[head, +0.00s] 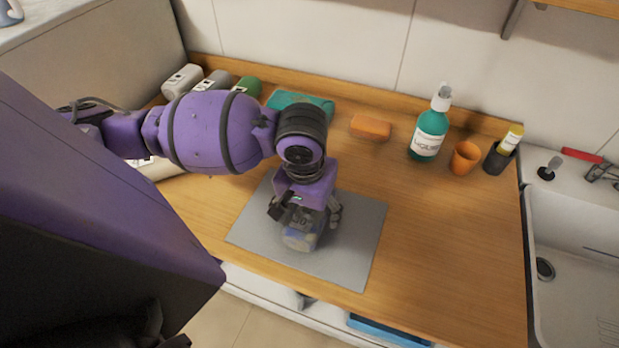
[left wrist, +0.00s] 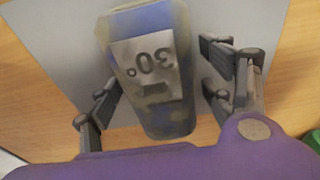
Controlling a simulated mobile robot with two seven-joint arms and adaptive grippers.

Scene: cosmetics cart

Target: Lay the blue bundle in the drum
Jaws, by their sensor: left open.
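The blue bundle (left wrist: 158,104) lies on a grey mat (head: 352,255). It looks blue-grey with yellowish patches and carries a pale label reading 30°. In the head view the bundle (head: 300,238) is partly hidden under my left gripper (head: 305,214). The left gripper is open and points down over it. In the left wrist view its fingers (left wrist: 163,95) stand on both sides of the bundle, with a gap visible at least on the right side. I cannot make out the drum in either view. My right gripper is not in view.
White, grey and green rolls (head: 246,86) lie at the back left. A teal folded cloth (head: 302,103), orange block (head: 371,127), teal pump bottle (head: 430,125), orange cup (head: 465,157) and dark cup (head: 496,158) line the back. A sink (head: 575,260) is right. The right-hand wooden counter is clear.

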